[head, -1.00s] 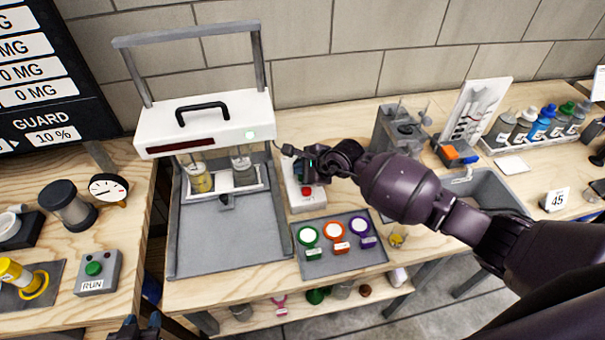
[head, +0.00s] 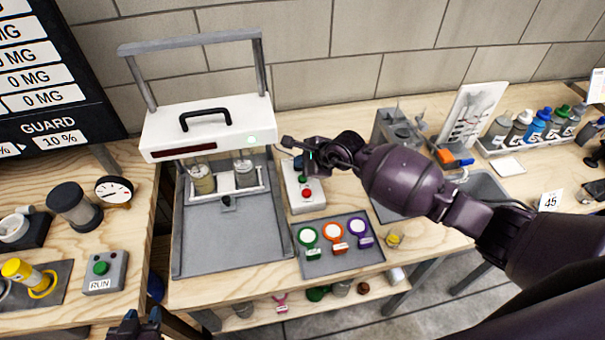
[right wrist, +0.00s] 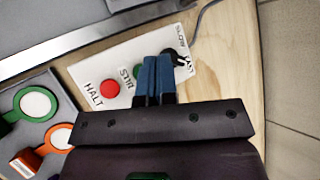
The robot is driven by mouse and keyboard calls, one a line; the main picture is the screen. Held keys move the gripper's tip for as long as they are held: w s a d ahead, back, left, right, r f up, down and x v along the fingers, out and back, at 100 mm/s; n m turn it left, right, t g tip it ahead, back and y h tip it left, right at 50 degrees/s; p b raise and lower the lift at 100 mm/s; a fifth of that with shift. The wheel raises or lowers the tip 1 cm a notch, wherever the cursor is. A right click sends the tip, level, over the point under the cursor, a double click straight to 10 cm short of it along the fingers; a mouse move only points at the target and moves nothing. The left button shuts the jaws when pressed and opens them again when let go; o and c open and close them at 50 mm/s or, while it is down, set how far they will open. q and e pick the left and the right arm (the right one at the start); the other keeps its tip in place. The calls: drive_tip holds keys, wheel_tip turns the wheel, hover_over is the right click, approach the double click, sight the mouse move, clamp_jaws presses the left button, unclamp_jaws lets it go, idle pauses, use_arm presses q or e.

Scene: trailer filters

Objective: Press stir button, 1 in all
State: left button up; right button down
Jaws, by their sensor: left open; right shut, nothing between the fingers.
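A white control panel (head: 308,205) lies on the bench right of the white-topped shaker. It has a green button (head: 302,180) and a red button (head: 307,194). In the right wrist view, the red button (right wrist: 110,89) is labelled HALT and the green STIR button (right wrist: 139,72) is partly hidden by my fingers. A black knob shows beyond them. My right gripper (head: 298,163) is shut and empty over the panel's far end; its blue fingers (right wrist: 156,62) are together beside the green button. Contact cannot be told. My left gripper (head: 135,324) is open at the bottom edge.
The shaker (head: 208,125) holds two jars on its platform, left of the panel. A grey tray (head: 320,267) with green, orange and purple round filters lies in front. A RUN button box (head: 105,272) stands on the left bench. A sink is to the right.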

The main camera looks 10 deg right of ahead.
drive_tip(key=shift+r+p, duration=0.55)
drive_tip(key=shift+r, duration=0.5)
